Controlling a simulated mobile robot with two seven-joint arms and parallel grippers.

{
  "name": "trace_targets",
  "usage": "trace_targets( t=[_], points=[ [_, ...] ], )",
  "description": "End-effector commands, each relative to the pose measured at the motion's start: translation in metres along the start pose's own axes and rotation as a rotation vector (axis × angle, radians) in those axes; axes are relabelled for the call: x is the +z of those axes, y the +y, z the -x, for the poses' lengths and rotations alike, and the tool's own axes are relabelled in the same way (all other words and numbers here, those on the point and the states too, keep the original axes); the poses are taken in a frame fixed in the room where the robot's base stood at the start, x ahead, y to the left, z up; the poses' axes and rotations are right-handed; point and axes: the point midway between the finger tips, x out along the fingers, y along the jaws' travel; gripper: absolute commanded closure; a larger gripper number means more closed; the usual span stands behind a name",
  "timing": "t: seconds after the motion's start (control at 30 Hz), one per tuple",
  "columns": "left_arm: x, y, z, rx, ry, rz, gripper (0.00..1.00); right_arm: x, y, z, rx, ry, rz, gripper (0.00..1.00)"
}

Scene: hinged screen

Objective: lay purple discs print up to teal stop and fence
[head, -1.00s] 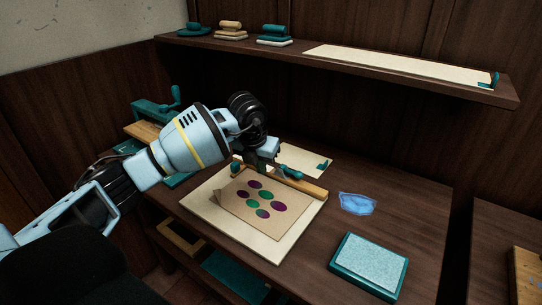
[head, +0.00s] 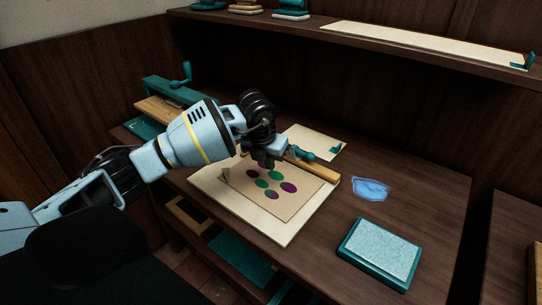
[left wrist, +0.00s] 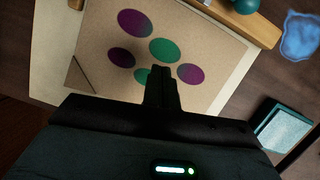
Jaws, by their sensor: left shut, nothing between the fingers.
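The print (head: 300,200) is a tan sheet with several purple and green discs, lying face up on a cream board (head: 235,211). One left-hand corner looks folded or creased in the left wrist view (left wrist: 205,45). A wooden fence (head: 322,175) runs along the board's far side, close to the sheet; I cannot tell whether they touch. A teal knobbed piece (head: 301,154) sits at the fence; I cannot tell if it is the stop. My left gripper (head: 266,164) is shut and empty over the discs, hiding part of them. Its fingers also show over the sheet in the left wrist view (left wrist: 162,76). Contact is unclear.
A blue cloth-like patch (head: 370,189) and a teal-framed pad (head: 381,251) lie right of the board. A cream sheet with a teal corner (head: 338,149) lies behind the fence. A shelf (head: 420,53) hangs above. Bare table lies between board and pad.

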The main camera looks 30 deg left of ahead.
Motion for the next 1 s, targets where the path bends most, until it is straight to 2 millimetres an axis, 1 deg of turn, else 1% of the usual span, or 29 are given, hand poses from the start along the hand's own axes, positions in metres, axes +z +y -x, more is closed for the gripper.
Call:
trace_targets(
  t=[0.33,1.0],
  points=[
    [0.001,0.0,0.001,0.0,-0.003,0.0,1.0,-0.004,0.001,0.0,0.0,0.007,0.004,0.64],
    [-0.003,0.0,-0.01,0.0,-0.002,0.0,1.0,0.002,0.003,-0.001,-0.001,-0.003,0.012,0.64]
  ],
)
